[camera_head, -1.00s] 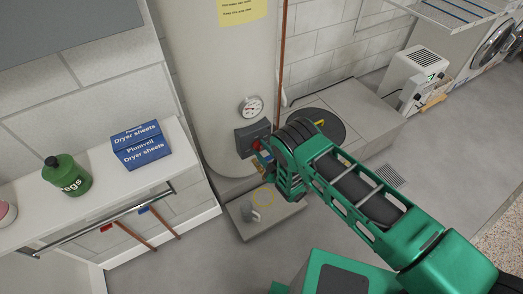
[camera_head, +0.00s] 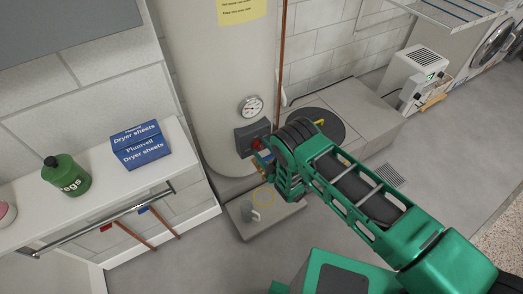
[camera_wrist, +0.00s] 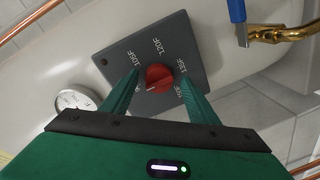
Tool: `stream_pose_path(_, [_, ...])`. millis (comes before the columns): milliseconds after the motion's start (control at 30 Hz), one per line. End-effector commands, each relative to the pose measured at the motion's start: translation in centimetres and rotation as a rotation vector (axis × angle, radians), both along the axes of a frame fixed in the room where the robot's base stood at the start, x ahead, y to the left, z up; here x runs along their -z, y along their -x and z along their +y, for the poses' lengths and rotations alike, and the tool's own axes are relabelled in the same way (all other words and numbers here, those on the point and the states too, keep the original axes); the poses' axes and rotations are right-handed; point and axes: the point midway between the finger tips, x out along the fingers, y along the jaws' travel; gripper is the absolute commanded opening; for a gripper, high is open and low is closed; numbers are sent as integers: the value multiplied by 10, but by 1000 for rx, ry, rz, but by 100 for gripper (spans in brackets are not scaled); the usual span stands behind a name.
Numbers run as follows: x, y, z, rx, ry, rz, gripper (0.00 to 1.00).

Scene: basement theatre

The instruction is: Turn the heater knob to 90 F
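The red heater knob (camera_wrist: 159,78) sits on a dark grey control box (camera_wrist: 184,45) in the wrist view. The labels 105F, 120F and 135F are readable around it. Other labels near the fingers are partly hidden, and I cannot read a 90 F mark. A small pale mark shows at the knob's lower left. My gripper (camera_wrist: 158,73) is open, with one green finger on each side of the knob and gaps visible. In the head view the box (camera_head: 246,138) is on the tall cream heater tank (camera_head: 225,85), with my arm partly covering its right side.
A round gauge (camera_head: 250,107) is above the box. A blue-handled brass valve (camera_wrist: 270,34) is close by in the wrist view. A copper pipe (camera_head: 283,60) runs beside the tank. A shelf (camera_head: 100,190) is at left.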

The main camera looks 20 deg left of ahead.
Motion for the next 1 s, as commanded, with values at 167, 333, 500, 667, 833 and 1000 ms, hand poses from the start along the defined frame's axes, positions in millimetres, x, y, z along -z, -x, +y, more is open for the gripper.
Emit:
stream_pose_path(167, [-1, 1, 1, -1, -3, -1, 54])
stream_pose_path(333, [-3, 8, -10, 0, -3, 0, 54])
stream_pose_path(500, [-4, 26, -35, 2, -2, 2, 54])
stream_pose_path(667, [-5, 44, -58, 1, -1, 3, 54])
stream_pose_path(833, [-6, 59, -76, 1, 0, 1, 54])
stream_pose_path(1000, [-7, 65, -83, -1, -2, 1, 54])
